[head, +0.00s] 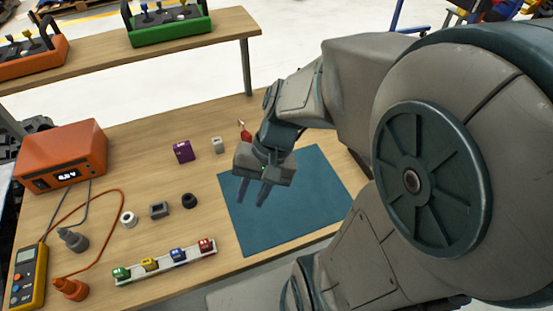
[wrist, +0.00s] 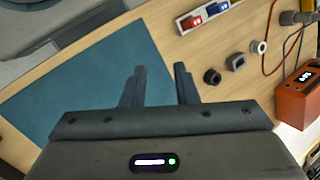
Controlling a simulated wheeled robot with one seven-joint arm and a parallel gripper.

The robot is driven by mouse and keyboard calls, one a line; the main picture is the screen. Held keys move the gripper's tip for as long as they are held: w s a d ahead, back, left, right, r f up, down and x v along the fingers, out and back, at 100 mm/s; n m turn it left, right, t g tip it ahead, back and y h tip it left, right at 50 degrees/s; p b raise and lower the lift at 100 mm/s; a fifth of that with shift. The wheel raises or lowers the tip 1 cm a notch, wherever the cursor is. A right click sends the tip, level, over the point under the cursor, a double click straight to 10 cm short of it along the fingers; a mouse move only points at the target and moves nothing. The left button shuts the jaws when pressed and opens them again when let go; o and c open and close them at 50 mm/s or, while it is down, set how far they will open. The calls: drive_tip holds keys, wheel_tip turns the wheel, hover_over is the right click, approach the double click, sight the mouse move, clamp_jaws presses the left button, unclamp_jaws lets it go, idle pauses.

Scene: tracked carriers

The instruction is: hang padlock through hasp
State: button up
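My gripper (head: 254,196) is open and empty above the blue mat (head: 297,205); its two fingers stand apart in the wrist view (wrist: 158,70). A small red piece with a thin metal loop (head: 245,135) lies behind my gripper, partly hidden; it may be the hasp or a padlock, I cannot tell. A white rack (head: 181,263) at the front holds several small coloured blocks: green (head: 121,274), yellow (head: 149,264), blue (head: 178,254) and red (head: 206,245). Whether these are padlocks is too small to tell. The rack also shows in the wrist view (wrist: 207,17).
A purple block (head: 183,151) and a grey block (head: 218,145) stand left of my gripper. A white ring (head: 128,219), grey block (head: 159,210) and black ring (head: 189,200) lie nearer. An orange meter box (head: 62,158) and yellow multimeter (head: 28,276) stand left. A raised shelf (head: 100,61) spans the back.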

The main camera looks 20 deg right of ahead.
drive_tip(key=w+d+r+n+t+h, duration=0.1)
drive_tip(key=d+r+n+t+h, duration=0.2)
drive_tip(key=d+r+t+h, duration=0.1)
drive_tip(key=shift+w+d+r+n+h, duration=0.25)
drive_tip(key=shift+d+r+n+h, duration=0.15)
drive_tip(key=shift+d+r, duration=0.45)
drive_tip(key=shift+d, duration=0.15)
drive_tip(key=shift+s+f, duration=0.1)
drive_tip(key=shift+s, duration=0.05)
